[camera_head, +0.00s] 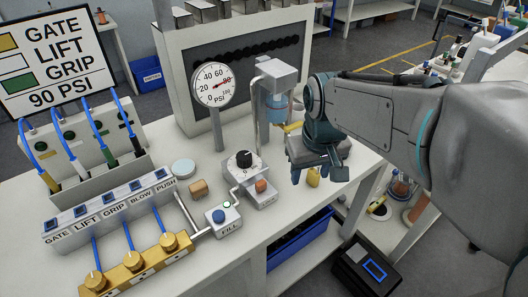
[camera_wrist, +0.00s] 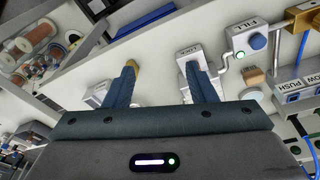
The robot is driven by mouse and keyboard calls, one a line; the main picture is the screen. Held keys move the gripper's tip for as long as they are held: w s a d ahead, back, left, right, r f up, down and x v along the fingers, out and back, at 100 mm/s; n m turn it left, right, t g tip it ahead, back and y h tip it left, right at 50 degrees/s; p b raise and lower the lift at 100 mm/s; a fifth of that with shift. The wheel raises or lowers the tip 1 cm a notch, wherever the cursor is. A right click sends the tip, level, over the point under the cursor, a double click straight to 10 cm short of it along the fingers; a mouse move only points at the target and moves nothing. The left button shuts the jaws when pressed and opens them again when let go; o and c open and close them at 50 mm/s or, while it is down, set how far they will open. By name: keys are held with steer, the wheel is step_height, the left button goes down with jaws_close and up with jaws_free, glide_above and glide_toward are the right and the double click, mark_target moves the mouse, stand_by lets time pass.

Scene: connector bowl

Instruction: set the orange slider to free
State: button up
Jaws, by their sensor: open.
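The orange slider (camera_head: 262,186) sits on a small grey-white valve block (camera_head: 256,200) beside the black-knobbed regulator (camera_head: 244,160). The block's label is too small to read in the head view. In the wrist view a white block (camera_wrist: 187,54) with a label that seems to read LOCK lies behind my right-hand finger; the slider is not visible there. My gripper (camera_head: 318,177) is open and empty, pointing down to the right of the slider and apart from it. It also shows in the wrist view (camera_wrist: 161,72), with clear space between its fingers.
A pressure gauge (camera_head: 214,86) and a filter post (camera_head: 264,110) stand behind the slider. A FILL button box (camera_head: 222,218) and wooden block (camera_head: 198,188) lie to its left. A blue bin (camera_head: 300,240) sits below.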

steer(key=w+a+f+n+g, duration=0.1)
steer(key=w+a+n, duration=0.2)
steer(key=w+a, duration=0.4)
steer(key=n+g, duration=0.1)
glide_above(261, 182)
step_height(261, 182, down, 2)
steer(key=f, duration=0.1)
step_height(261, 182, down, 13)
steer(key=shift+s+p, duration=0.1)
steer(key=shift+p, duration=0.7)
